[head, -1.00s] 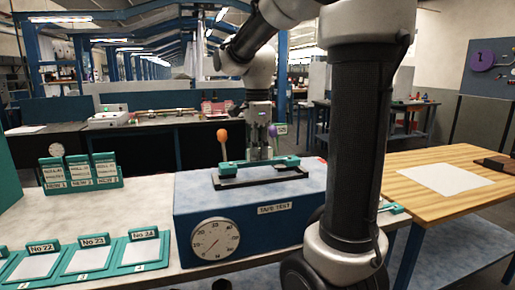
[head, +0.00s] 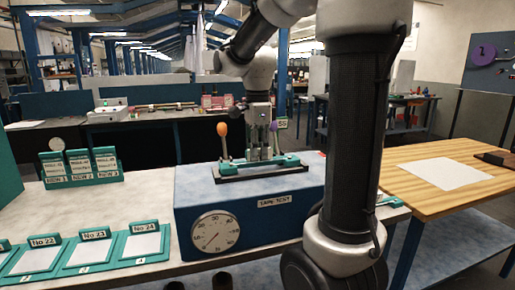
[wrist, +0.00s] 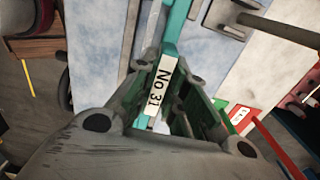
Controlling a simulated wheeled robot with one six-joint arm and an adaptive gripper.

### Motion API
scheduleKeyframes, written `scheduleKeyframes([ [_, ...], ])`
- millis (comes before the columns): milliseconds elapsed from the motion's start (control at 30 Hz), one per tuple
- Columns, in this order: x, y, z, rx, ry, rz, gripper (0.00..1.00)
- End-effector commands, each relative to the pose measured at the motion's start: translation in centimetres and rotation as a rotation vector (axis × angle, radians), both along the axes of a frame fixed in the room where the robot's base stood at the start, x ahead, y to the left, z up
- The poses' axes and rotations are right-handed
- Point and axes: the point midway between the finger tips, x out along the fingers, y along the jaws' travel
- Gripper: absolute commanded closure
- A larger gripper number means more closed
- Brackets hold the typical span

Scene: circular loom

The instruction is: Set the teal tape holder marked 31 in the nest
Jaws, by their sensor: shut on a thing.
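The teal tape holder (head: 288,160) lies level across the blue tape test box (head: 250,240) in the head view. The wrist view shows its teal bar (wrist: 174,30) and the white label "No 31" (wrist: 158,86). My gripper (head: 262,157) points down and is shut on the holder's middle; its fingers also show around the label in the wrist view (wrist: 165,112). The nest, a black frame (head: 262,176) on the box top, is directly under the holder. The holder appears down at the nest, but I cannot tell whether it is fully seated.
An orange-knobbed lever (head: 222,130) and a purple-knobbed one (head: 273,127) stand beside my gripper. A dial (head: 214,232) is on the box front. Teal card stands (head: 80,166) and numbered trays (head: 90,252) occupy the left bench. A wooden table (head: 400,165) is at right.

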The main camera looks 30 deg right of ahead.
Motion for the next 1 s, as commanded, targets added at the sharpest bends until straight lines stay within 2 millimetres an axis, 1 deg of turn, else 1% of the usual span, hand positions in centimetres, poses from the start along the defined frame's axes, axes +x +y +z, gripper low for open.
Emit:
scheduleKeyframes([
  [567, 0.0, 0.0, -0.3, 0.0, 0.0, 0.0, 1.0],
  [867, 0.0, 0.0, -1.1, 0.0, 0.0, 0.0, 1.0],
  [900, 0.0, 0.0, -1.1, 0.0, 0.0, 0.0, 0.85],
  [967, 0.0, 0.0, -1.1, 0.0, -0.001, 0.0, 0.74],
  [1000, 0.0, 0.0, -1.1, 0.0, -0.001, 0.0, 0.67],
])
